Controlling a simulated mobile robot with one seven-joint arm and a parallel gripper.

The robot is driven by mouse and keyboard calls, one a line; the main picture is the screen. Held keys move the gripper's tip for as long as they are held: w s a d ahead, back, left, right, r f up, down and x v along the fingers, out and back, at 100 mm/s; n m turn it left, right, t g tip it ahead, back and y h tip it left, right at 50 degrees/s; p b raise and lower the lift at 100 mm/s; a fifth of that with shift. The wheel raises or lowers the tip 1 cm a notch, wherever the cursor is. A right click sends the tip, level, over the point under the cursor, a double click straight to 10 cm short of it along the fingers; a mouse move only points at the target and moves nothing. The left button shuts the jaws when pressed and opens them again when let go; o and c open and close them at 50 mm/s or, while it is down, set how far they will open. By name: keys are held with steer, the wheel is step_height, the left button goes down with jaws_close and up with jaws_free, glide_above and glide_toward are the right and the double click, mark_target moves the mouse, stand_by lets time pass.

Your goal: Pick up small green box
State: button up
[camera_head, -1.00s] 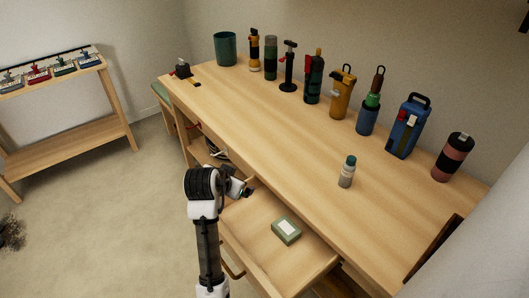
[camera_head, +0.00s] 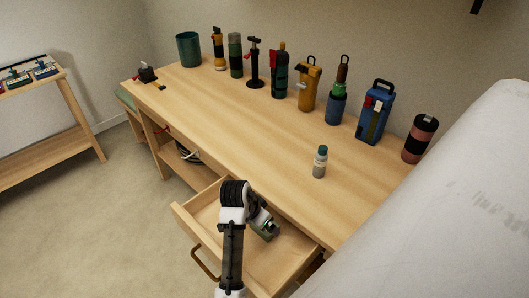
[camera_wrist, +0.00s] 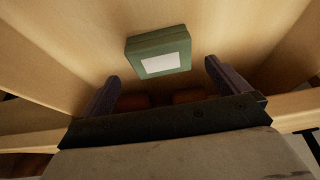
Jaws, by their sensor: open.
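The small green box (camera_wrist: 158,48) with a pale label on top lies flat on the drawer's bottom in the wrist view. In the head view it is mostly hidden by my gripper, with a bit of green (camera_head: 268,232) showing. My gripper (camera_wrist: 160,80) is open and empty. In the wrist view its two fingers stand apart, one on each side below the box, and the box lies ahead, roughly between them. In the head view my gripper (camera_head: 266,222) is over the open drawer.
The open drawer (camera_head: 190,229) has wooden walls around the box. The desk top (camera_head: 240,120) is beside it, with a small bottle (camera_head: 320,162) near the front edge. Several bottles and tools line the back. A teal bin (camera_head: 189,49) stands at the far left.

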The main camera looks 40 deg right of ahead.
steer(key=shift+p+x, duration=0.55)
steer(key=shift+x, duration=2.1)
steer(key=c, duration=1)
steer(key=shift+c, duration=0.2)
steer(key=shift+r, duration=0.15)
